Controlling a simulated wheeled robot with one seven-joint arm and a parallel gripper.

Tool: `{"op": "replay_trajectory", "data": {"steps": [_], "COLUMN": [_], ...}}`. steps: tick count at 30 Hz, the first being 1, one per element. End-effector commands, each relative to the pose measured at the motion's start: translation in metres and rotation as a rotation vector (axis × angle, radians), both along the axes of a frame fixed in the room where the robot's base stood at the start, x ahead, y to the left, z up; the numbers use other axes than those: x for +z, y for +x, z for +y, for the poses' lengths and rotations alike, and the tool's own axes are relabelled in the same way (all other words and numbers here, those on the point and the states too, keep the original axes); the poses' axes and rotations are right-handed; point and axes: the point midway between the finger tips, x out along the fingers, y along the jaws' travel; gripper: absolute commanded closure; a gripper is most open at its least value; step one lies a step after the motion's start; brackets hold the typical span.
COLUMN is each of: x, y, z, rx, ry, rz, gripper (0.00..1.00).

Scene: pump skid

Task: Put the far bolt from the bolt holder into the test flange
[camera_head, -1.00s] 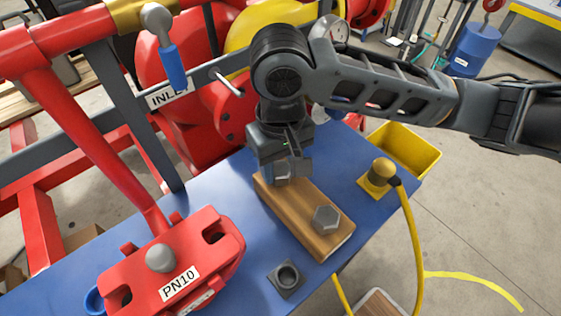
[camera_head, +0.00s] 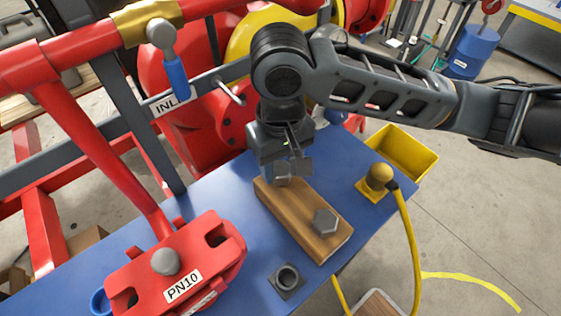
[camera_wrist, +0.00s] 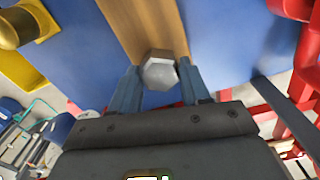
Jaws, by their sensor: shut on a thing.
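My gripper (camera_head: 284,172) is shut on the far bolt (camera_head: 282,177), at the far end of the wooden bolt holder (camera_head: 285,222). In the wrist view the grey hex head of the far bolt (camera_wrist: 159,71) sits between my two fingers (camera_wrist: 160,88). Its shank is hidden, so I cannot tell whether it is still in the holder. The near bolt (camera_head: 326,221) stands in the near end of the holder. The red test flange (camera_head: 218,262), labelled PN10, lies at the front left with open slots and a grey round knob on top.
A grey square socket block (camera_head: 287,279) sits in front of the holder. A yellow sensor with a cable (camera_head: 378,178) and a yellow bin (camera_head: 405,150) are on the right. Red pipes and a blue-handled valve (camera_head: 174,75) rise at the left. Blue tabletop between flange and holder is clear.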

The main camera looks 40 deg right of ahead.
Motion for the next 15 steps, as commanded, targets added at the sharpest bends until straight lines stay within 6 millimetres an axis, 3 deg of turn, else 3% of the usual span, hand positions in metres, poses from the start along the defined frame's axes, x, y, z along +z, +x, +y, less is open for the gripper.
{"op": "replay_trajectory", "data": {"steps": [15], "x": [0.026], "y": [0.000], "z": [0.000], "rx": [-0.001], "ry": [0.001], "rz": [-0.001], "gripper": [0.85]}}
